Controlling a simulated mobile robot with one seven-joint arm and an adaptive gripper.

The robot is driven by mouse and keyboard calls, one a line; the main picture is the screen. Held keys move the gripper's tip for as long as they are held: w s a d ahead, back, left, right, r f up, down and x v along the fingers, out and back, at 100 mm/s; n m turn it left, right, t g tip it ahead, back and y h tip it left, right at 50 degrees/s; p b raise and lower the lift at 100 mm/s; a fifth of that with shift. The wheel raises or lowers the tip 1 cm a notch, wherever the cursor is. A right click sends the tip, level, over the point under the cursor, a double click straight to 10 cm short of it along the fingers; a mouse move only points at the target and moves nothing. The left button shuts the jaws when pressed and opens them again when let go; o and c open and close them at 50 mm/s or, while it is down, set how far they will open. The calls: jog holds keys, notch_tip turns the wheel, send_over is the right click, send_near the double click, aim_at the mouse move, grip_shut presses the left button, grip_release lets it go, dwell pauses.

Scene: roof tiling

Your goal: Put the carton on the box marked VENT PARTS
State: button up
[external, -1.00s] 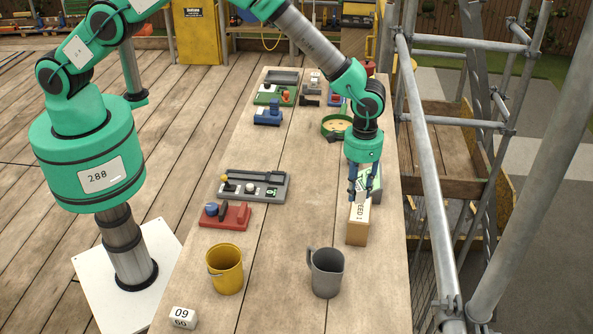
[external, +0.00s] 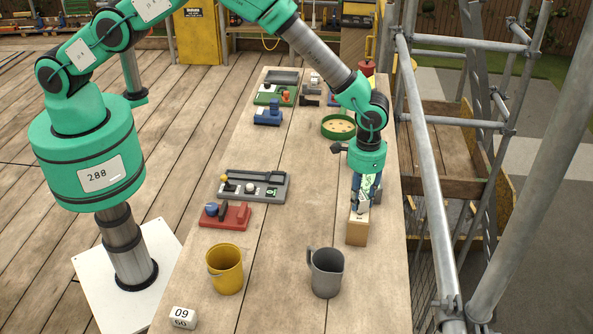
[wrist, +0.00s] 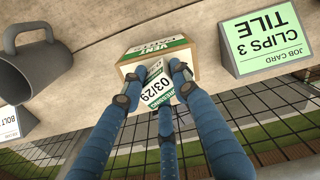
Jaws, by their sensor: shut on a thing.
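My gripper (wrist: 158,82) has blue fingers, shut on the carton (wrist: 156,95), a small piece with a white and green label reading 03/29. In the wrist view the carton overlaps the near part of the brown box (wrist: 208,62), whose upside-down label reads VENT PARTS. In the external view the box (external: 356,232) stands at the table's right side, and my gripper (external: 361,200) is over its far end. The fingers hide much of the carton. I cannot tell whether the carton touches the box.
A grey jug (external: 327,272) and a yellow bucket (external: 225,270) stand nearer the camera. A green job card reading CLIPS 3 TILE (wrist: 262,40) stands beside the box. Scaffold rails (external: 425,170) run along the table's right edge. The table's middle is clear.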

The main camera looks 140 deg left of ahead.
aim_at(362, 194)
jog(key=shift+f, duration=0.35)
jog(key=o, duration=0.9)
jog(key=shift+o, duration=0.2)
jog(key=shift+r, duration=0.1)
notch_tip(362, 194, up, 12)
jog(key=shift+b, duration=0.35)
jog(key=shift+r, duration=0.1)
dwell(0.3)
jog(key=shift+r, duration=0.1)
